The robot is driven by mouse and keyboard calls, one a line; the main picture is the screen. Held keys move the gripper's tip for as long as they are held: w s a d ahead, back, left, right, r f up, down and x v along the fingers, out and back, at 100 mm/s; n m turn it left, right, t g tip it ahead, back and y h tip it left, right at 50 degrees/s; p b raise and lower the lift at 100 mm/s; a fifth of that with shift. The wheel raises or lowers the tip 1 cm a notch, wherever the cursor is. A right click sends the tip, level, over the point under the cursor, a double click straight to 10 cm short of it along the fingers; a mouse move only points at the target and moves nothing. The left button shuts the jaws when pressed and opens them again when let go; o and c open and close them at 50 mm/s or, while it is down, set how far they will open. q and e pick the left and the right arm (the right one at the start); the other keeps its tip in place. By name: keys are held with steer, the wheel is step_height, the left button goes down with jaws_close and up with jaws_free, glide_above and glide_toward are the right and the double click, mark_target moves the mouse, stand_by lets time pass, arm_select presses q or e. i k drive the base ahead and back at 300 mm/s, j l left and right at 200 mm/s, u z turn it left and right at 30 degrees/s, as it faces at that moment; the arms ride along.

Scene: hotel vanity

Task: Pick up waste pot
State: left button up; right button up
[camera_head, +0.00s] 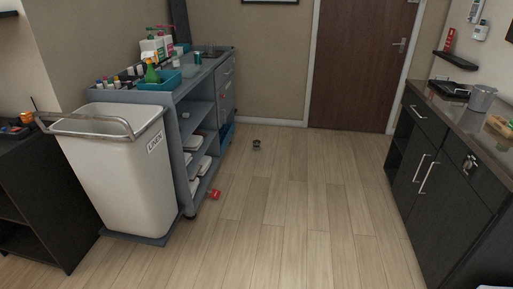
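A grey, round, open-topped pot (483,98), which looks like the waste pot, stands upright on the dark counter (455,110) at the right of the head view. It sits behind some small items near the right edge. Neither of my grippers is in view, so their states and distances from the pot do not show.
A white linen bin (115,175) and a grey housekeeping cart (190,100) stand at left. A small dark object (256,145) and a red object (215,193) are low at the floor. A black tray (450,89) is beside the pot. The middle floor (300,220) is mostly clear.

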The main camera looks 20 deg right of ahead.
mark_target(256, 146)
steer(key=i+l+z, duration=0.35)
steer(key=i, duration=0.15)
steer(key=i+l+z, duration=0.35)
steer(key=i, duration=0.2)
steer(key=i+z, duration=0.35)
steer(key=i, duration=2.05)
